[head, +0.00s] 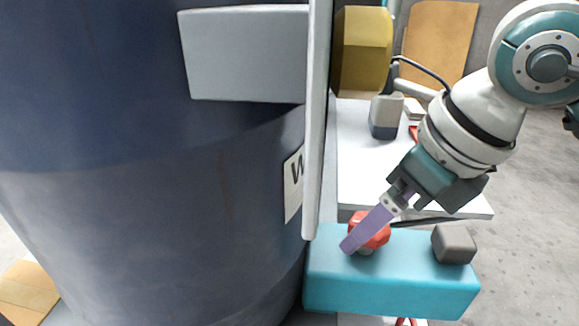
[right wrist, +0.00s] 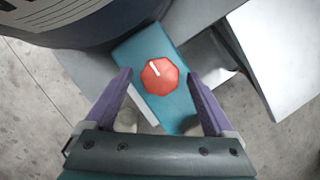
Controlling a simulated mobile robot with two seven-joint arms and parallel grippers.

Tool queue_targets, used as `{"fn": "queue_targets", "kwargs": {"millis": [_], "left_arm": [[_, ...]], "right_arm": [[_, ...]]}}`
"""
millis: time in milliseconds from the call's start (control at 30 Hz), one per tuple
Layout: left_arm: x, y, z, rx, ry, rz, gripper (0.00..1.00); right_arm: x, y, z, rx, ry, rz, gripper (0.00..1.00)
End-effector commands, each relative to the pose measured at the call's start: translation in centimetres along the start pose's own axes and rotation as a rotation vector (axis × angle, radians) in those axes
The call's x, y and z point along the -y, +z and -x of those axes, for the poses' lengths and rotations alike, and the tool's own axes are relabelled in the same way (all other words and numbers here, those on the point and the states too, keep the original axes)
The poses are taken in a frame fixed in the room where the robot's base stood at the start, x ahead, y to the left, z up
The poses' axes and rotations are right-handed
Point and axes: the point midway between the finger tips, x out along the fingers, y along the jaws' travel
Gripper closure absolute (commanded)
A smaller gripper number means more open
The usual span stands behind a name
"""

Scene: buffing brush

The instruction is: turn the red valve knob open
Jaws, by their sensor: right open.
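The red valve knob (head: 372,229) sits on top of a teal block (head: 395,285), partly hidden by a purple finger in the head view. In the right wrist view the knob (right wrist: 160,75) is a red faceted disc with a white line mark pointing up and left. My right gripper (right wrist: 160,80) is open, with one purple finger to each side of the knob. Gaps show between the fingers and the knob, so no touch is visible in that view. In the head view the right gripper (head: 356,240) slants down from the upper right. My left gripper is in neither view.
A large dark blue drum (head: 150,190) fills the left side, with a grey panel (head: 317,120) at its right edge. A grey block (head: 454,243) stands on the teal block's right end. A white table (head: 360,165) lies behind, carrying a grey-topped block (head: 386,115).

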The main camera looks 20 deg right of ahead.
Motion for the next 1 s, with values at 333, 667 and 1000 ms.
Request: {"fn": "queue_targets", "kwargs": {"millis": [333,667,1000], "left_arm": [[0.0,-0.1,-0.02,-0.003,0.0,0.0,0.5],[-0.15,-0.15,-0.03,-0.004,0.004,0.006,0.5],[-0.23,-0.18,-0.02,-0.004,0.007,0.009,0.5]], "right_arm": [[-0.01,0.01,-0.12,0.0,0.001,0.0,0.2],[-0.01,0.0,-0.12,0.0,0.001,-0.001,0.58],[-0.01,0.0,-0.11,-0.001,0.001,-0.001,0.96]]}}
